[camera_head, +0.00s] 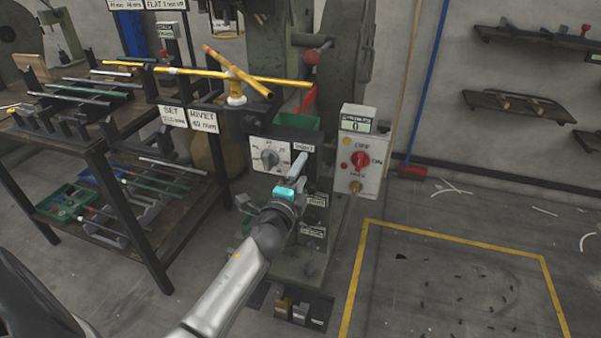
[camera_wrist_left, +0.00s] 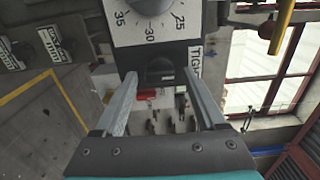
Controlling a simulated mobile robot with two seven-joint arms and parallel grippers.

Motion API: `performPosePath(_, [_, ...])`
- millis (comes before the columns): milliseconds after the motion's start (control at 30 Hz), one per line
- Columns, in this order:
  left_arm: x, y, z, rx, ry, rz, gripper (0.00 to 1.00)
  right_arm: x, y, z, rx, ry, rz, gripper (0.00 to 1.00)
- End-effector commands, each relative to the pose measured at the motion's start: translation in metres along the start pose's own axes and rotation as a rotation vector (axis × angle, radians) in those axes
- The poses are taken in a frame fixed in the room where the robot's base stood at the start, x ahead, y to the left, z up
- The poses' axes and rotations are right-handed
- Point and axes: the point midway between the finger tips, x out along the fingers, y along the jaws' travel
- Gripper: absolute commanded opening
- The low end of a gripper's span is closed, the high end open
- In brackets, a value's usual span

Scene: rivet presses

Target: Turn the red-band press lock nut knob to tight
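The press (camera_head: 333,75) stands upright at the centre of the head view, with a red ball handle (camera_head: 312,57) and a red strip (camera_head: 307,101). Its white dial plate (camera_head: 270,157) carries a grey round dial; the plate also shows at the top of the left wrist view (camera_wrist_left: 152,28). A label beside it is partly hidden by my gripper. My left gripper (camera_head: 301,156) is in front of the press by that label. In the left wrist view its fingers (camera_wrist_left: 160,76) are spread apart. A dark rounded knob (camera_wrist_left: 160,69) shows between the tips; contact cannot be told. My right gripper is not in view.
A white control box (camera_head: 360,160) with a red switch is right of the press. A rack table (camera_head: 95,150) with rods stands at left. Pedals (camera_head: 300,308) sit at the base. The yellow-lined floor area (camera_head: 455,290) is largely open.

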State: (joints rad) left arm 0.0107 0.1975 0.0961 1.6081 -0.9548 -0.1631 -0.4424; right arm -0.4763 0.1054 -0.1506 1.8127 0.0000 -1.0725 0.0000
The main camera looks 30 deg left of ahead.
Motion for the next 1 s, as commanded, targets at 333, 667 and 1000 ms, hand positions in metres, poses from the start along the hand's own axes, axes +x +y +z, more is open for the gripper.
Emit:
performPosePath(333, [-0.004,0.000,0.000,-0.003,0.000,0.000,0.75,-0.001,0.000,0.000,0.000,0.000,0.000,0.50])
performPosePath(667, [-0.051,0.000,0.000,-0.005,-0.001,0.003,0.75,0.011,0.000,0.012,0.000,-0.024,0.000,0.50])
performPosePath(1000, [-0.113,0.001,0.000,-0.005,-0.002,0.002,0.75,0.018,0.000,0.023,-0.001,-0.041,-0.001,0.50])
